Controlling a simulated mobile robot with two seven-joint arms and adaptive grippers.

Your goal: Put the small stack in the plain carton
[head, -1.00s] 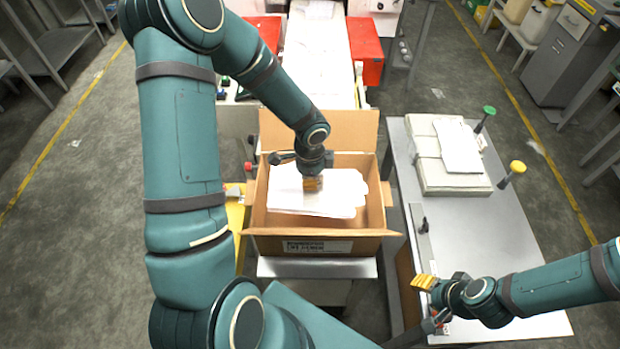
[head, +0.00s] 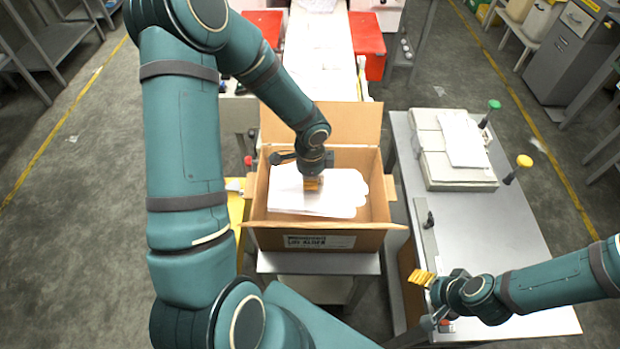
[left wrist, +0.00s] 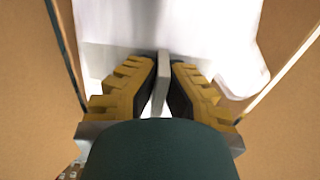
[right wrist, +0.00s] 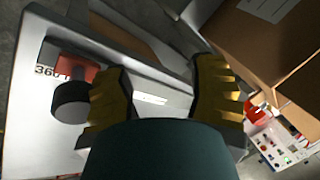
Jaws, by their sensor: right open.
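The plain carton (head: 325,241) stands open with its flaps out in the middle of the head view. Flat white sheets (head: 345,188), lobed at the right, lie inside it. My left gripper (head: 312,186) points down inside the carton over them. In the left wrist view its fingers are close together on a thin pale slab (left wrist: 163,82), seemingly the edge of the small stack. The lower end of the slab is hidden by the fingers and wrist. My right gripper (head: 424,278) is open and empty above the front of the right table; it also shows in the right wrist view (right wrist: 160,85).
The grey right table (head: 490,235) carries pale stacked pads (head: 455,165), a green-topped post (head: 493,105) and a yellow-topped post (head: 524,161). Behind the carton is a white conveyor (head: 320,55) between red boxes (head: 367,45). The middle of the right table is clear.

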